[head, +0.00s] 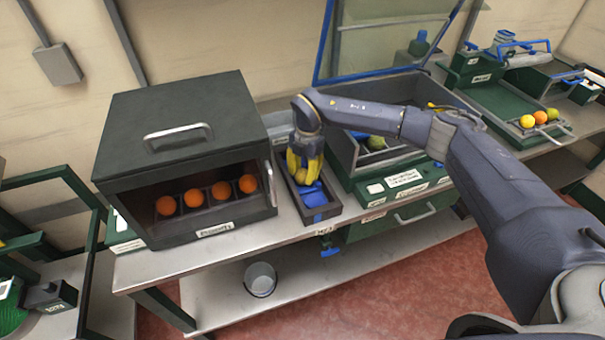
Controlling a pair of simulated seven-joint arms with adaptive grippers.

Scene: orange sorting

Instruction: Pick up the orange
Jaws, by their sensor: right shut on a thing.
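Several oranges (193,197) sit in a row inside the dark open-front box (200,238) on the left of the bench. Another orange (540,117) lies on the small tray at the far right, between a yellow fruit (527,121) and a greenish one (552,113). My right gripper (304,175) points down over the narrow dark tray (324,213), right of the box. It is shut on a yellow, elongated thing (303,166), which I cannot identify clearly. The gripper is apart from the visible oranges. My left gripper does not show.
Blue pieces (314,194) lie in the narrow tray. A crate (420,168) with a green fruit (376,142) stands right of it, partly hidden behind my right arm. A bucket (260,279) stands on the lower shelf. The bench strip before the box is clear.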

